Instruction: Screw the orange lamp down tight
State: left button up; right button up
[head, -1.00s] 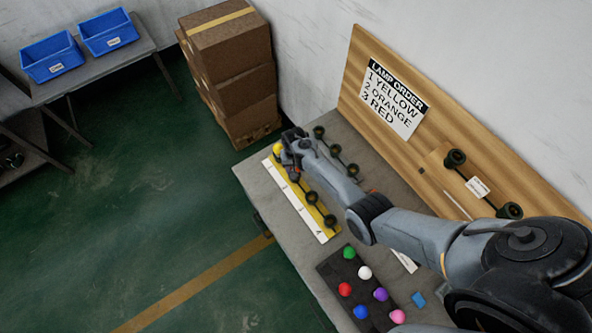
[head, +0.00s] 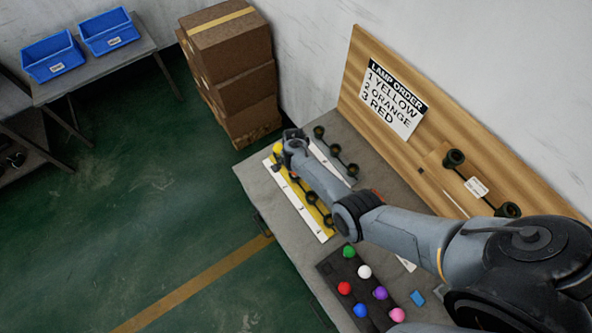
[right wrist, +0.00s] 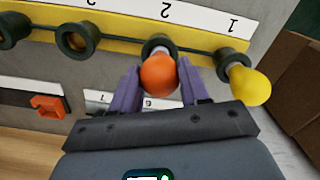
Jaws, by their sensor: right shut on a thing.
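The orange lamp (right wrist: 158,75) sits at the mouth of the second dark socket (right wrist: 160,42) on the yellow strip (right wrist: 110,26), by the label 2. My right gripper (right wrist: 158,88) is shut on it, one purple-grey finger on each side. How deep its thread sits cannot be told. A yellow lamp (right wrist: 250,86) is in the socket by label 1; it also shows in the head view (head: 279,147). In the head view, my right gripper (head: 288,152) is at the strip's far end and the orange lamp is hidden. My left gripper is not in view.
Empty sockets (right wrist: 76,40) follow along the strip. A dark tray (head: 328,268) holds several coloured lamps at the bench's near end. Another socket row (head: 336,150) lies beside the strip. A wooden board (head: 355,75) with the lamp order sign stands behind. Cardboard boxes (head: 235,80) stand beyond the bench.

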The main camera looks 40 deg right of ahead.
jog(key=m, duration=0.3)
jog(key=shift+f, duration=0.1)
jog(key=shift+m+b, duration=0.3)
jog(key=shift+m, duration=0.4)
jog(key=m+b, duration=0.1)
jog(key=m, duration=0.2)
jog(key=shift+f, duration=0.1)
jog(key=shift+m, duration=0.8)
jog(key=o, duration=1)
